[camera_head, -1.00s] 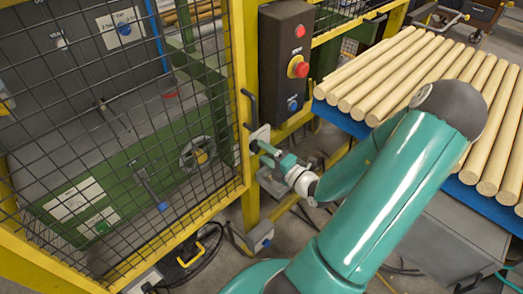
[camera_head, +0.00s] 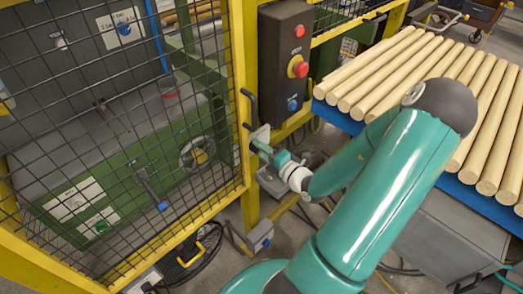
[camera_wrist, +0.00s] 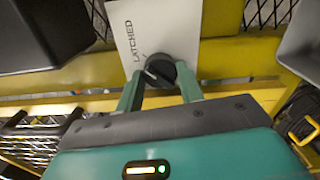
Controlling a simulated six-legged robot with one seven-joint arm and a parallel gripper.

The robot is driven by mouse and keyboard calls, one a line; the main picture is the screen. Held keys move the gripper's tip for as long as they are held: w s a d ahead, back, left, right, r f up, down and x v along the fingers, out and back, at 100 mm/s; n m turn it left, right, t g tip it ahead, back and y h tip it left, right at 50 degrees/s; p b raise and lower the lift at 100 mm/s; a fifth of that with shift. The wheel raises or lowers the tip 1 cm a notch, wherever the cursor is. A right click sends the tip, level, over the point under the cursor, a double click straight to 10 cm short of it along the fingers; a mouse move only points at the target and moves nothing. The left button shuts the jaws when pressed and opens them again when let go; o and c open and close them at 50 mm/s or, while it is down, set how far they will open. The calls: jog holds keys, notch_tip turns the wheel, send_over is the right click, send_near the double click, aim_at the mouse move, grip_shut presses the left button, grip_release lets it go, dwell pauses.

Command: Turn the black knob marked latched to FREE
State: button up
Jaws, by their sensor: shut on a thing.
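The black knob (camera_wrist: 160,70) sits on a pale plate (camera_wrist: 150,28) in the wrist view. The plate bears the word LATCHED, which reads sideways. My gripper (camera_wrist: 160,88) has its two green fingers on either side of the knob, shut on it. A light line on the plate shows near the knob's edge. In the head view my gripper (camera_head: 258,146) reaches the pale plate (camera_head: 261,134) on the yellow gate post. The knob is hidden there behind my gripper. No FREE mark is readable in either view.
A black handle (camera_head: 250,108) stands just above the plate on the mesh gate (camera_head: 110,130). A dark control box (camera_head: 287,60) with a red button hangs on the post. Wooden rods (camera_head: 400,75) lie on a blue-edged table at right.

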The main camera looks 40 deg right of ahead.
jog(key=n, duration=0.8)
jog(key=shift+n, duration=0.3)
dwell(0.4)
jog(key=o, duration=1)
jog(key=shift+a, duration=0.1)
